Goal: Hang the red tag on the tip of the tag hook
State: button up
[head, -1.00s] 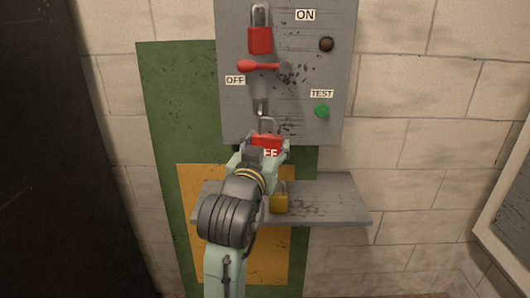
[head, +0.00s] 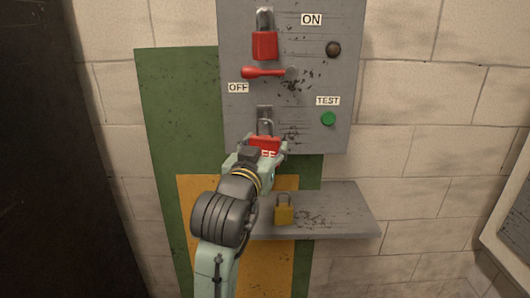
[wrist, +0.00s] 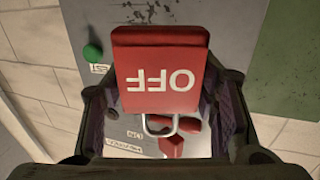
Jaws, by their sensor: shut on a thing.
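The red tag (head: 264,143) has white OFF lettering and a metal loop at its top. My gripper (head: 264,150) is shut on the tag and holds it upright in front of the panel's lower part. In the wrist view the tag (wrist: 160,70) appears upside down between the two fingers, its loop (wrist: 160,126) clear of them. The tag hook (head: 264,111) is a small grey metal piece on the panel, directly above the tag. The loop overlaps its lower part in the head view; I cannot tell whether it is around the tip or only in front. The wrist view does not clearly show the hook.
The grey panel (head: 310,135) carries a red padlock (head: 265,45), a red lever (head: 262,72), a dark knob (head: 333,49) and a green button (head: 328,118). A shelf (head: 345,210) below holds a yellow padlock (head: 284,214).

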jog(key=w+f+b, duration=0.1)
jog(key=w, duration=0.7)
jog(key=shift+w+f, duration=0.2)
jog(key=shift+w, duration=0.15)
dwell(0.5)
dwell(0.6)
jog(key=o, duration=1.2)
